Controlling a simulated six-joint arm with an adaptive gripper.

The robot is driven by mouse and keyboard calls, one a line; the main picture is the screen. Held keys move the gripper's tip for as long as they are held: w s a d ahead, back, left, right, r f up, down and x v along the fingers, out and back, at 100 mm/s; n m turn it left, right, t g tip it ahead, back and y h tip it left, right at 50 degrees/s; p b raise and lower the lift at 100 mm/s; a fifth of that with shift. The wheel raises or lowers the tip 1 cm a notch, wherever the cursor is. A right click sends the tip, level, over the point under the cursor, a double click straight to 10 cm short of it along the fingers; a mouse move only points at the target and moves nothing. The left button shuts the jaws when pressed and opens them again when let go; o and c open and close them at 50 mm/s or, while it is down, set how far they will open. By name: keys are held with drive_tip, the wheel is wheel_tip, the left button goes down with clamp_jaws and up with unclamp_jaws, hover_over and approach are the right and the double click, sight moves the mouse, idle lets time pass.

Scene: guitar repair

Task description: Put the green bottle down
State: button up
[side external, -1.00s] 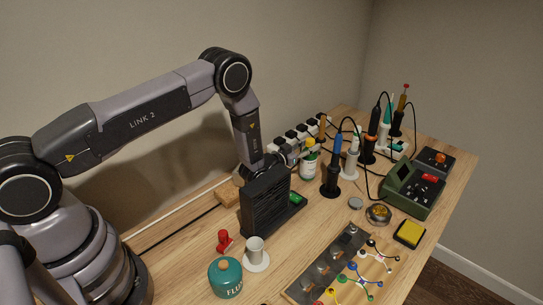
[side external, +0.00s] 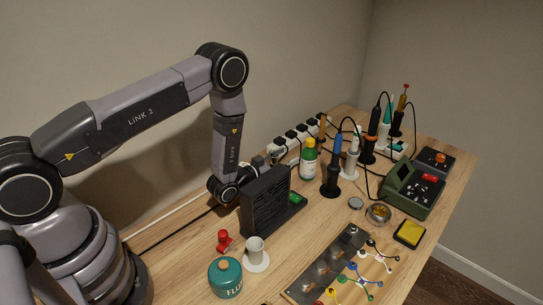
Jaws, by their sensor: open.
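The black slatted box (side external: 266,203) stands in front of my wrist. Soldering irons in stands (side external: 331,176) crowd the right side of the bottle.

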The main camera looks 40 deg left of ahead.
wheel_tip(320, 180, up, 14)
drive_tip(key=a+g+y, duration=0.1)
drive_tip(key=g, duration=0.2)
drive_tip(key=s+a+r+g+y, duration=0.1)
drive_tip(key=s+r+g, duration=0.15)
drive_tip(key=r, duration=0.25)
drive_tip(key=s+a+r+g, duration=0.1)
drive_tip(key=s+r, duration=0.2)
drive_tip(key=r, duration=0.3)
drive_tip(key=s+r+g, duration=0.2)
drive_tip(key=s+r, duration=0.1)
drive_tip(key=s, duration=1.2)
drive_tip(key=s+a+r+n+g, duration=0.1)
drive_tip(key=s+r+g, duration=0.2)
drive_tip(key=s, duration=1.3)
drive_tip(key=shift+g+y, duration=0.3)
drive_tip(key=shift+g, duration=0.05)
